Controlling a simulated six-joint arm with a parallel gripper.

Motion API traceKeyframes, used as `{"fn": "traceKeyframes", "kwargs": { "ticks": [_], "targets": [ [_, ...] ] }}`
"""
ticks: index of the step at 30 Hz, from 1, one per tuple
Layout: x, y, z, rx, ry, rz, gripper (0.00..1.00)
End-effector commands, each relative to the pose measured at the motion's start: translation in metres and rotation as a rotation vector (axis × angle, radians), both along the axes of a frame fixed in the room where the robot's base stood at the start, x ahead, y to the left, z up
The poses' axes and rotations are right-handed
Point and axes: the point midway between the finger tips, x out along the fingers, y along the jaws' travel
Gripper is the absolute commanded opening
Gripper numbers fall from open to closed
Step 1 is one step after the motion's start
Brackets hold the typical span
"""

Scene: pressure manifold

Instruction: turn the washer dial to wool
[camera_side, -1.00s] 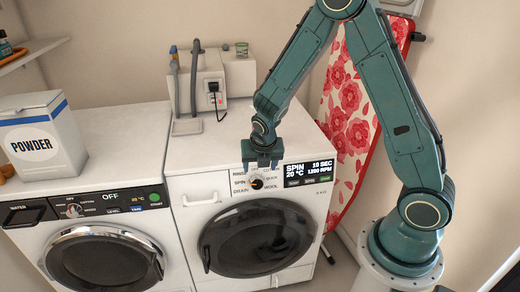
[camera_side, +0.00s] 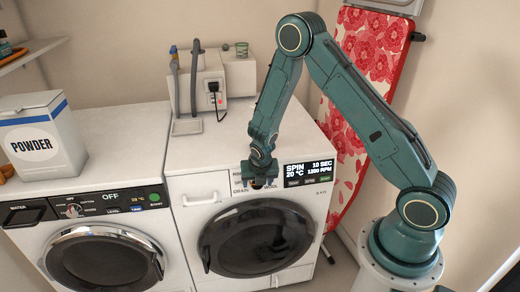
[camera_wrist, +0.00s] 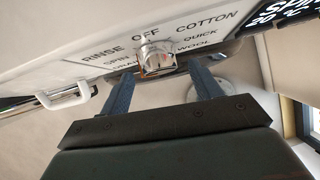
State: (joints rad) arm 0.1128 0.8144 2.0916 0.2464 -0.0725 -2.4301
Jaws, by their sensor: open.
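The washer dial (camera_wrist: 155,58) is a small silver knob on the right machine's white panel. It shows in the wrist view among the printed labels RINSE, OFF, COTTON, SPIN, QUICK, DRAIN and WOOL. The WOOL label (camera_wrist: 194,47) lies to its right. My gripper (camera_wrist: 160,70) is open, one finger on either side below the dial in the picture; I cannot tell whether either finger touches it. In the side view my gripper (camera_side: 262,178) is at the panel and hides most of the dial.
A second washer (camera_side: 95,235) stands to the left with a POWDER box (camera_side: 38,140) on top. A grey device with hoses (camera_side: 208,80) sits at the back of the right washer (camera_side: 185,215). A floral ironing board (camera_side: 350,130) leans at the right wall.

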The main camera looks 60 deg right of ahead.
Motion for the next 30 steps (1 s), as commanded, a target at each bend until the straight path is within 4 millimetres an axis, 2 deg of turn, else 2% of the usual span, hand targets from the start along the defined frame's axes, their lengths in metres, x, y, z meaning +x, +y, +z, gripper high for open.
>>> {"fn": "traceKeyframes", "kwargs": {
  "ticks": [6,16,17,23,30],
  "targets": [
    [0.0027,-0.0034,-0.0107,0.000,0.001,-0.001,0.63],
    [0.0032,-0.0038,-0.0120,0.000,0.000,-0.001,0.63],
    [0.0032,-0.0038,-0.0120,0.000,0.000,-0.001,0.59],
    [0.0032,-0.0037,-0.0119,0.000,0.000,-0.001,0.20],
    [0.0029,-0.0042,-0.0118,0.005,-0.006,-0.003,0.19]
  ]
}}
